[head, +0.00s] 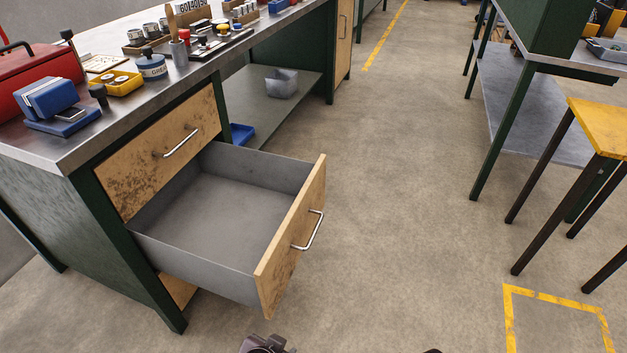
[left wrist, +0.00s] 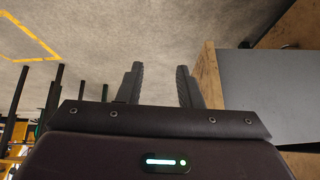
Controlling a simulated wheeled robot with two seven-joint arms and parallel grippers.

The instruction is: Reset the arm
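My left gripper (left wrist: 160,72) shows in the left wrist view with its two dark fingers apart and nothing between them. Bare concrete floor lies behind the fingers, and the open drawer (left wrist: 207,75) is just to their right, apart from them. In the head view a dark part of my left arm shows at the bottom edge, in front of the pulled-out drawer (head: 290,235); its fingers cannot be made out there. My right gripper is not in view; only a small dark sliver shows at the bottom edge.
The open, empty drawer juts from the workbench (head: 60,150) into the floor space. The bench top holds a red toolbox (head: 35,75), blue cases and small parts. A yellow-topped stool (head: 600,125) and another bench stand at right. The middle floor is clear.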

